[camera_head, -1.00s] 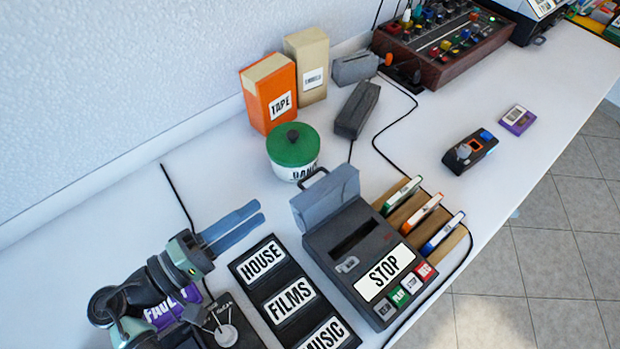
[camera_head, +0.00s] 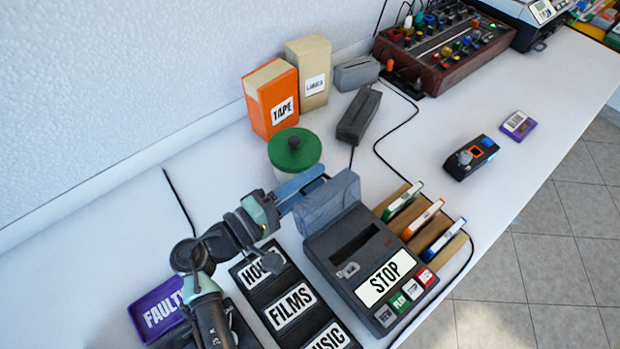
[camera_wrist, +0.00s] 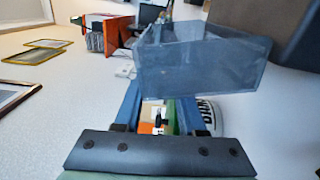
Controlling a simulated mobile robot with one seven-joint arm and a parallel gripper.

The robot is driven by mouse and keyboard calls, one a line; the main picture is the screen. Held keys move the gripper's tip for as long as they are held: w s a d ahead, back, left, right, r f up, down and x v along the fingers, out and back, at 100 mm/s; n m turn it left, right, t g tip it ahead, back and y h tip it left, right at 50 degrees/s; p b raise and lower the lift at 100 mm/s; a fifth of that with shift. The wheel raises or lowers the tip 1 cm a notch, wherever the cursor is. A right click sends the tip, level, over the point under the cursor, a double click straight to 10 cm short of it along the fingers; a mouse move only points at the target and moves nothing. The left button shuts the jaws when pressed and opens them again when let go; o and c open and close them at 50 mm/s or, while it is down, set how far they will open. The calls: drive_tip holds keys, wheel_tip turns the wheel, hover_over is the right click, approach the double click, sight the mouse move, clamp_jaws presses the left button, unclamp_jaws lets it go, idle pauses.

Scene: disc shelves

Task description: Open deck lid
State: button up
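The dark grey deck (camera_head: 372,265) with the STOP label stands in the lower middle of the head view. Its blue-grey lid (camera_head: 328,203) stands raised at the deck's back edge, clear of the slot in the top. My gripper (camera_head: 308,182) is at the lid's left and back side, its blue fingers reaching along the lid's upper edge. In the wrist view the lid (camera_wrist: 200,68) fills the space ahead and hides the fingertips. The two fingers are spread, with background showing between them. The lid's handle is hidden, and I cannot tell whether the fingers touch it.
A green-lidded pot (camera_head: 293,150) stands close behind my fingers. Black slots labelled FILMS (camera_head: 292,305) lie left of the deck, beside a purple FAULTY tray (camera_head: 160,308). A wooden rack (camera_head: 425,228) of discs adjoins the deck's right. The counter's right middle is mostly clear.

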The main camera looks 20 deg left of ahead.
clamp_jaws()
drive_tip(key=shift+f, duration=0.1)
idle(1.2)
